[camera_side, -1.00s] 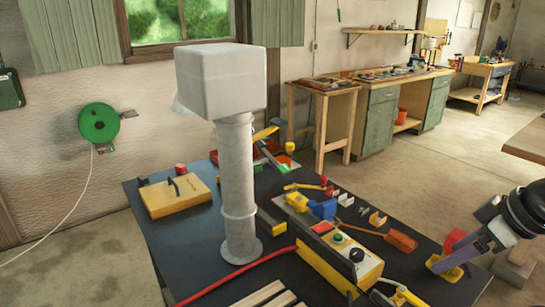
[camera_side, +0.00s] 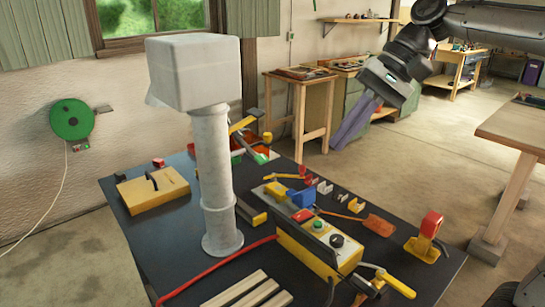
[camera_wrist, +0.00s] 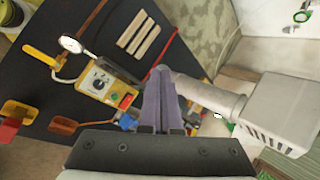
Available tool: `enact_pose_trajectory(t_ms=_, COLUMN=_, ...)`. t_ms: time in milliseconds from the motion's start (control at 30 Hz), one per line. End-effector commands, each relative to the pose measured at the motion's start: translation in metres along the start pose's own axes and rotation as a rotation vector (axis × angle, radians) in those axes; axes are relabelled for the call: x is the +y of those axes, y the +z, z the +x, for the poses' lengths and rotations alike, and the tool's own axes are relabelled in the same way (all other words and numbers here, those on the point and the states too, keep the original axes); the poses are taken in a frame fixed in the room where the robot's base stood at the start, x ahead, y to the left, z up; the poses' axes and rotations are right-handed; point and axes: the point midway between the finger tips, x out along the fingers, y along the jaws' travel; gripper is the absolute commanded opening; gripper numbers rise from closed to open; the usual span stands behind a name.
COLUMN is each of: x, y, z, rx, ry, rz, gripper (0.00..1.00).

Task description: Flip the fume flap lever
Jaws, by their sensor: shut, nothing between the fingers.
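A white fume hood (camera_side: 193,72) stands on a pale upright pipe (camera_side: 214,170) on the dark table; both also show in the wrist view, the hood (camera_wrist: 283,115) at the right. No lever is plainly marked as the fume flap's. A yellow-handled lever (camera_side: 396,284) is at the table's front right, and appears at the upper left in the wrist view (camera_wrist: 40,55). A red-topped yellow piece (camera_side: 428,238) stands at the right edge. My gripper (camera_side: 338,148) is shut and empty, raised beyond the table's back right, touching nothing in the side view.
A yellow control box (camera_side: 320,240) with knobs sits mid-table, beside a red hose (camera_side: 215,270) and pale laths (camera_side: 250,288). A yellow slotted block (camera_side: 152,190) is at the left. A bench (camera_side: 515,125) stands at the right. The air around my gripper is clear.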

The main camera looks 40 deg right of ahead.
Motion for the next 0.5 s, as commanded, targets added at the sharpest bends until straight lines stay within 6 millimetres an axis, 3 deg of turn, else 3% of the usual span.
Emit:
enact_pose_trajectory(t_ms=200, x=-0.046, y=-0.053, z=0.011, rx=-0.120, ry=-0.041, rz=0.179, gripper=0.00)
enact_pose_trajectory(t_ms=500, x=-0.076, y=-0.140, z=0.040, rx=-0.264, ry=-0.086, rz=0.373, gripper=0.00)
